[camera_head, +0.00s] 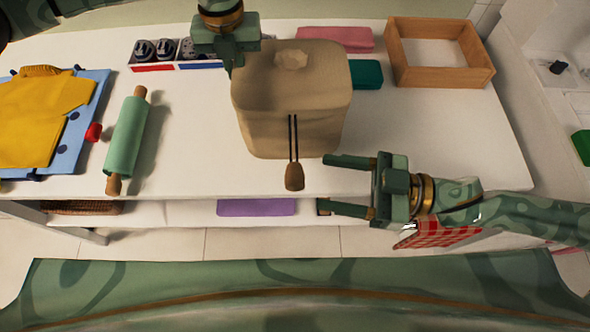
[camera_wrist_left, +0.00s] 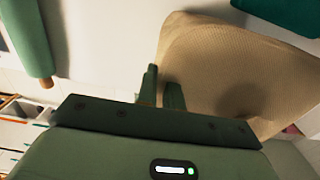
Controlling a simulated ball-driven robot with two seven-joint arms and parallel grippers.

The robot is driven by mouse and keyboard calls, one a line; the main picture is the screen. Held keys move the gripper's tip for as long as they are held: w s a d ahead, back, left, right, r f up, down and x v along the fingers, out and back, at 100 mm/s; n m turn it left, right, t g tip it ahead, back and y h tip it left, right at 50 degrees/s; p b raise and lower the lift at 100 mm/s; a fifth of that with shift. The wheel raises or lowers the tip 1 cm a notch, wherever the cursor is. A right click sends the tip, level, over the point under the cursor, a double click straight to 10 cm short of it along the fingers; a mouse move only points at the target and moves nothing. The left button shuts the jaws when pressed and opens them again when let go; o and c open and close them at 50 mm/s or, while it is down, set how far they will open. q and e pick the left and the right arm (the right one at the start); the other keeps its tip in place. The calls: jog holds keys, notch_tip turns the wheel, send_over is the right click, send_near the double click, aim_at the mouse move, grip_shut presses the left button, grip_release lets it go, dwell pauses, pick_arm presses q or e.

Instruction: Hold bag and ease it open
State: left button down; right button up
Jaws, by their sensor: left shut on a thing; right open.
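A tan fabric bag (camera_head: 290,95) stands on the white table, with two dark cords hanging down its front to a brown toggle (camera_head: 295,177) at the table's front edge. My left gripper (camera_head: 229,68) is shut on the bag at its upper left edge. In the left wrist view, the fingers (camera_wrist_left: 160,90) are close together at the left side of the bag (camera_wrist_left: 235,65). The exact grip is partly hidden. My right gripper (camera_head: 328,183) is open and empty, to the right of the toggle, its fingers pointing left, apart from the bag.
A green rolling pin (camera_head: 127,135) and folded yellow and blue cloths (camera_head: 35,120) lie at the left. A compartment box (camera_head: 165,52), pink cloth (camera_head: 335,38), teal item (camera_head: 366,74) and wooden tray (camera_head: 483,76) stand behind.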

aim_at(295, 176)
jog(key=a, duration=0.3)
jog(key=w+a, duration=0.1)
jog(key=a, duration=0.2)
jog(key=shift+w+a, duration=0.2)
jog(key=shift+a, duration=0.2)
grip_shut()
jog(key=w, duration=0.4)
jog(key=shift+w, duration=0.35)
grip_release()
